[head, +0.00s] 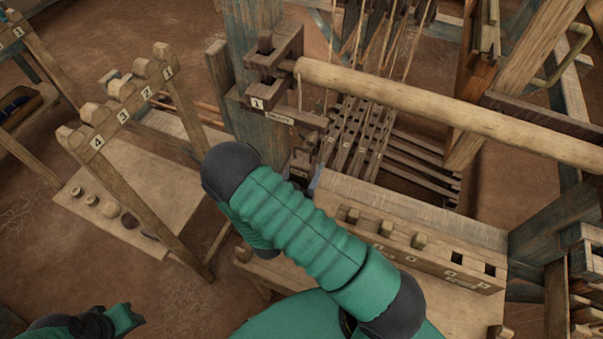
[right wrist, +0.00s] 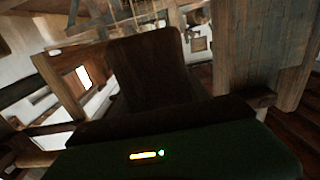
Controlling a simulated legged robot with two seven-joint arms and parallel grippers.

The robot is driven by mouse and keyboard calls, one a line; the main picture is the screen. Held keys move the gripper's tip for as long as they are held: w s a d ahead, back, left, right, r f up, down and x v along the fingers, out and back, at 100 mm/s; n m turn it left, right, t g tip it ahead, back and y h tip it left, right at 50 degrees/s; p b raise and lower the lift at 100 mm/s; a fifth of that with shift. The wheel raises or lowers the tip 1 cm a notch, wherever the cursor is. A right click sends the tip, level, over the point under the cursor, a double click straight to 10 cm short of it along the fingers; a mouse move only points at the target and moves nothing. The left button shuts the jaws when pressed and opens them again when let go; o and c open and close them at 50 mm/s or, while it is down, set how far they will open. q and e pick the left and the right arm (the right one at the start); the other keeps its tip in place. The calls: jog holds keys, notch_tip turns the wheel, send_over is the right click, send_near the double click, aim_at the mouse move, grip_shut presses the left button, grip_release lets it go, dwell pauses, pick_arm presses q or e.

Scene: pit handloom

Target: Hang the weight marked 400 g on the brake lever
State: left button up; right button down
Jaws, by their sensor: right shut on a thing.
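My right arm crosses the middle of the head view, and its gripper is hidden there. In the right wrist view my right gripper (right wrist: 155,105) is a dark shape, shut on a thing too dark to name. A broad dark brown slab stands up there; I cannot tell whether it is a finger or the held thing. My left gripper (head: 120,320) is low at the left of the head view, partly cut off, its opening unclear. No 400 g marking is readable. A short dark wooden bar (head: 285,115) with a small label sits by the blue post; I cannot confirm it as the brake lever.
A pale round beam (head: 450,113) runs right from the blue post (head: 258,75). A wooden peg box (head: 405,250) has pegs and open square holes. A numbered wooden frame (head: 120,92) stands over a low board (head: 125,175) with several small round things. Treadles (head: 355,140) lie behind.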

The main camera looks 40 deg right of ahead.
jog(key=b+x, duration=0.1)
jog(key=x, duration=0.5)
jog(key=shift+d+f, duration=0.3)
jog(key=shift+d, duration=0.1)
jog(key=shift+a+r, duration=0.1)
jog(key=shift+a, duration=0.1)
